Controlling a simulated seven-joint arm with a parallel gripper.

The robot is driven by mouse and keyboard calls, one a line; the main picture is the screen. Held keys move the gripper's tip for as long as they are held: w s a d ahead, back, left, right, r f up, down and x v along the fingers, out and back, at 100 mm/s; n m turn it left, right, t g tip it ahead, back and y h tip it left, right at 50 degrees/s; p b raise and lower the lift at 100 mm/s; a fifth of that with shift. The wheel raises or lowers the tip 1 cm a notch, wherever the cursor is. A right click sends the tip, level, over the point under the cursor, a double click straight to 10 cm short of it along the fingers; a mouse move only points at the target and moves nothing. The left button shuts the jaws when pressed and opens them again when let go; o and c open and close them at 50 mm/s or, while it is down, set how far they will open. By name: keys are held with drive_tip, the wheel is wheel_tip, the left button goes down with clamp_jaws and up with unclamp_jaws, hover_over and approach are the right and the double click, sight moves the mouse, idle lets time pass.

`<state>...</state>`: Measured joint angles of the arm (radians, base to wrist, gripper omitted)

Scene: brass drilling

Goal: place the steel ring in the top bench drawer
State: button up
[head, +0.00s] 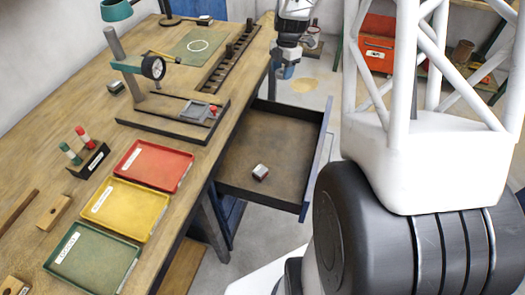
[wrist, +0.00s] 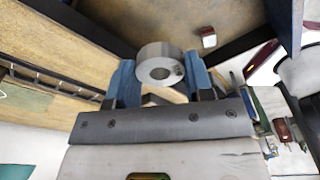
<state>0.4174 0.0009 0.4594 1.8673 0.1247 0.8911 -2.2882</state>
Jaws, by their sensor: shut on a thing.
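My gripper (head: 285,72) is above the floor side of the bench, near the far end of the open drawer in the head view. In the wrist view its blue fingers (wrist: 159,75) are shut on the steel ring (wrist: 150,53), a thick grey ring with a round hole. I cannot make out the ring in the head view. The top bench drawer (head: 255,150) is pulled out from the bench, its brown floor mostly bare. It also shows in the wrist view (wrist: 140,18), beyond the ring. The ring is outside the drawer's open area in the head view.
A small white and dark red block (head: 260,172) lies in the drawer's near part. The bench (head: 80,105) carries red (head: 150,168), yellow (head: 125,210) and green (head: 95,258) trays. A dial gauge stand (head: 170,115) and a dark slotted rack (head: 232,58) stand near the drawer.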

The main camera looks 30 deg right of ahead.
hover_over(278, 132)
wheel_tip(278, 132, down, 18)
drive_tip(key=shift+w+d, duration=0.15)
drive_tip(key=shift+w, duration=0.1)
drive_tip(key=shift+f, duration=3.05)
drive_tip(key=shift+f, duration=0.1)
drive_tip(key=shift+f, duration=1.75)
drive_tip(key=shift+f, duration=0.15)
drive_tip(key=o, duration=1)
